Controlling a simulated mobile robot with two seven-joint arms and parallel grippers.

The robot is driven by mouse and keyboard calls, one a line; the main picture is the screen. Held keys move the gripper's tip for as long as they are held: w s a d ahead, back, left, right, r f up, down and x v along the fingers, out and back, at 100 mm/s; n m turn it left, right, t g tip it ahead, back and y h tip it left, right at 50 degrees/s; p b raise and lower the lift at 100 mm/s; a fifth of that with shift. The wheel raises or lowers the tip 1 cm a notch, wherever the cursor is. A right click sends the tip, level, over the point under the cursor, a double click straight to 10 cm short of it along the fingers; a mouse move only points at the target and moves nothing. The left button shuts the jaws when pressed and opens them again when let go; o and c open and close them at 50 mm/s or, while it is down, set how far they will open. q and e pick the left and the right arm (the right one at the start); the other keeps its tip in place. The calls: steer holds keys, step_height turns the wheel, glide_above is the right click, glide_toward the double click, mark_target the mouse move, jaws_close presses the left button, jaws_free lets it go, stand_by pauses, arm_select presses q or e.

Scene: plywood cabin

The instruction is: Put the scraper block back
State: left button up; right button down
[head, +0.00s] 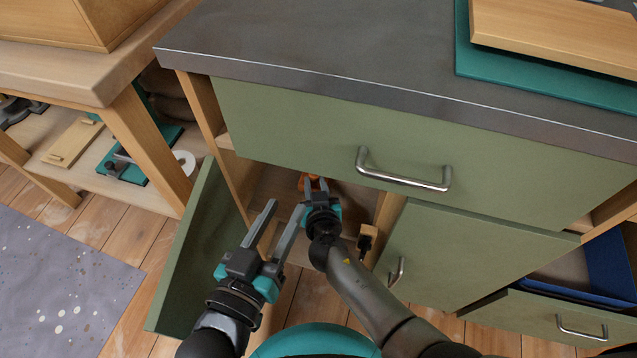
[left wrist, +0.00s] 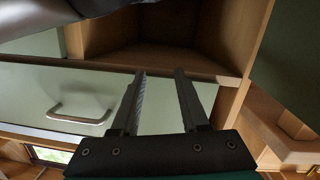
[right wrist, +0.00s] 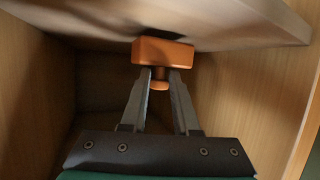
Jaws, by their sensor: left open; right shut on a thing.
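The orange scraper block (right wrist: 163,53) is held by its short knob between the fingers of my right gripper (right wrist: 160,82). In the head view only a bit of the orange block (head: 309,182) shows past my right gripper (head: 319,187), inside the open cabinet compartment (head: 270,188). In the right wrist view the block is close to a pale board; I cannot tell whether they touch. My left gripper (head: 287,208) is open and empty in front of the compartment, near the open green door (head: 200,255). It also shows open in the left wrist view (left wrist: 159,72).
A shut green drawer with a metal handle (head: 405,172) is above the compartment. A shut green door (head: 432,250) is to its right, and a blue-lined drawer (head: 600,255) stands open at far right. A workbench (head: 95,75) with a lower shelf is at left.

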arm_select(q)
steer(key=shift+d+r+t, duration=0.35)
steer(key=shift+t, duration=0.05)
arm_select(e)
steer(key=shift+f, duration=0.35)
steer(key=shift+f, duration=0.1)
steer(key=c, duration=0.7)
jaws_free()
steer(key=shift+f, duration=0.1)
steer(key=shift+o, duration=0.2)
